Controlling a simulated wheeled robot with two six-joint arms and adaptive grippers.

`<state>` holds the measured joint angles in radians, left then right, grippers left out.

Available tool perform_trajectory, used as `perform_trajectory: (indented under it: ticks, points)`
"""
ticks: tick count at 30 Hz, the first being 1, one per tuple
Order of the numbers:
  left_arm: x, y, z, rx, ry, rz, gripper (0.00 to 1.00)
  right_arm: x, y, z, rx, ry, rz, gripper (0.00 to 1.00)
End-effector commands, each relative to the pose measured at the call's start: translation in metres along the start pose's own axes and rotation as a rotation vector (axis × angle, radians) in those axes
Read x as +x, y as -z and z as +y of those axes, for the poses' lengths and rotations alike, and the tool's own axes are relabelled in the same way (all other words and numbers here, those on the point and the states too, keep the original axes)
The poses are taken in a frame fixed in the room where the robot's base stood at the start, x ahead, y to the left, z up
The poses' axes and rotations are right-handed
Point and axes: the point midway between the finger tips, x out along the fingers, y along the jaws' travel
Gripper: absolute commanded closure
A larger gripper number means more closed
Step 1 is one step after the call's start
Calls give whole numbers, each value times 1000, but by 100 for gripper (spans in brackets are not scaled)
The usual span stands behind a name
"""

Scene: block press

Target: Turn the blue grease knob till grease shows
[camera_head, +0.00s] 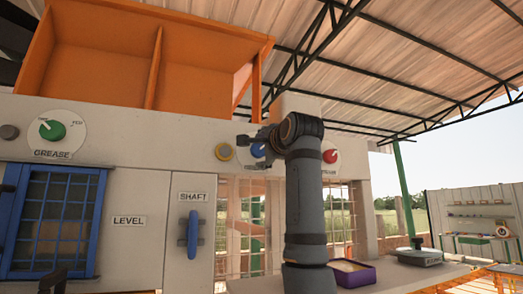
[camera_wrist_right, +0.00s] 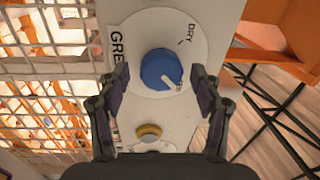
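The blue grease knob (camera_wrist_right: 160,69) sits on a round white dial (camera_wrist_right: 138,35) in the right wrist view. Its white pointer points to the lower right of that picture, and DRY is printed at the dial's upper right. My right gripper (camera_wrist_right: 162,88) is open, with one finger on each side of the knob. I see no clear contact. In the head view the blue knob (camera_head: 259,150) is partly hidden behind my right gripper (camera_head: 250,141). A dark shape at the lower left edge may be my left gripper (camera_head: 56,273); its fingers cannot be made out.
A green knob (camera_head: 52,130), also labelled GREASE, is far left. A blue handle (camera_head: 193,235) stands under SHAFT. A purple tray (camera_head: 352,272) is below.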

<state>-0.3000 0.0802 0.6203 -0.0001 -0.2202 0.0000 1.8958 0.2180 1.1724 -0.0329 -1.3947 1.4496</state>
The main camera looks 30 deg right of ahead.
Motion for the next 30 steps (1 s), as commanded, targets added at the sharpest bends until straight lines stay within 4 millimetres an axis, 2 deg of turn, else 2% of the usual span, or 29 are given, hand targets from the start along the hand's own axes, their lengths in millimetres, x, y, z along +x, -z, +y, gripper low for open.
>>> perform_trajectory:
  ticks: [7, 10, 14, 21, 25, 30]
  points:
    - [0, -1, -1, 0, 1, -1, 100, -1, 0, -1, 0, 2, 0, 33]
    - [0, -1, -1, 0, 1, -1, 100, -8, 0, -1, 0, 4, 0, 33]
    - [0, -1, 0, 0, 0, -1, 100, -34, 0, -1, 0, 6, 1, 33]
    - [0, 0, 0, 0, 0, 0, 100, -92, 0, -1, 0, 5, 0, 33]
    - [0, 0, 0, 0, 0, 0, 100, -111, 1, -1, 0, 4, 0, 33]
    - [0, 0, 0, 0, 0, 0, 100, -121, 0, 0, 0, 2, 0, 33]
